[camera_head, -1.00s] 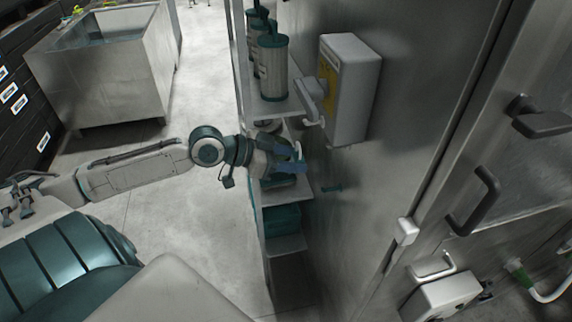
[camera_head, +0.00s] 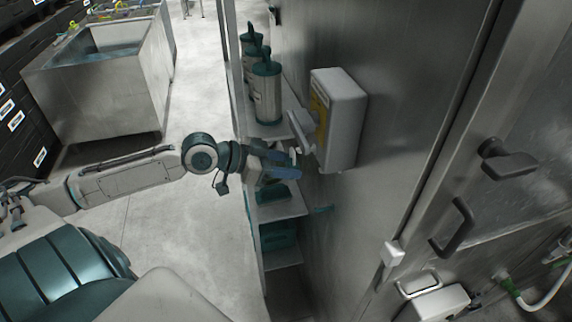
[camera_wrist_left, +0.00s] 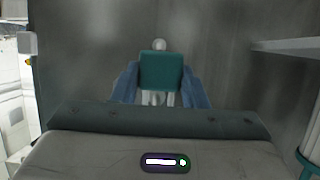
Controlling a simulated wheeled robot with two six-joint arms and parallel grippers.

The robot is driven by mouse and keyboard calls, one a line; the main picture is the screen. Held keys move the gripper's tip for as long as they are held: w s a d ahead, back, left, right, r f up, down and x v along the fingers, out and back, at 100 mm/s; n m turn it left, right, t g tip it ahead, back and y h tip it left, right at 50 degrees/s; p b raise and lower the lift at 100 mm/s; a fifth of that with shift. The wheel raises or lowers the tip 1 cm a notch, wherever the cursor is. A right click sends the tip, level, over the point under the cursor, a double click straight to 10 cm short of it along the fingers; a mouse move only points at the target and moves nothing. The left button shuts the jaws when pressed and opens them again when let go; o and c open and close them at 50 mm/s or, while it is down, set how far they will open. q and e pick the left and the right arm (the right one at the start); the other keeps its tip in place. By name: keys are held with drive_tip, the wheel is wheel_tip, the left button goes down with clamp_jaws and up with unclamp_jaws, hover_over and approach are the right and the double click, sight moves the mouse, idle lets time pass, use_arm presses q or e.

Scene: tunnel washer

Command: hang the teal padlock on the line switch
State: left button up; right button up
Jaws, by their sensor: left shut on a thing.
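The line switch (camera_head: 346,118) is a pale grey box with a yellow plate, fixed to the steel wall right of centre in the head view. Its grey handle (camera_head: 301,132) sticks out on the left side. My left gripper (camera_head: 293,166) is just below and left of the handle's lower end; I cannot tell whether they touch. In the left wrist view, the blue fingers are shut on the teal padlock (camera_wrist_left: 161,72), whose body faces the camera. A pale rounded piece shows above it, perhaps its shackle. My right gripper is not in view.
Shelves behind my left gripper hold several steel canisters (camera_head: 267,92) with teal tops and a teal item (camera_head: 278,235) lower down. A black door handle (camera_head: 452,228) and a white box (camera_head: 440,302) are at right. A steel tub (camera_head: 95,85) stands far left.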

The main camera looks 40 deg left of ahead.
use_arm(q)
drive_tip(key=shift+r+p, duration=0.65)
drive_tip(key=shift+r, duration=0.3)
drive_tip(key=shift+w+d+f+b, duration=0.1)
drive_tip(key=shift+f+b, duration=0.1)
drive_tip(key=shift+b, duration=0.2)
drive_tip(key=shift+w+d+b, duration=0.4)
drive_tip(key=shift+w+b, duration=0.05)
drive_tip(key=shift+b, duration=0.35)
drive_tip(key=shift+w+d+f+b, duration=0.35)
drive_tip(key=shift+f+b, duration=0.25)
drive_tip(key=shift+b, duration=0.3)
drive_tip(key=shift+w, duration=0.1)
drive_tip(key=o, duration=1.1)
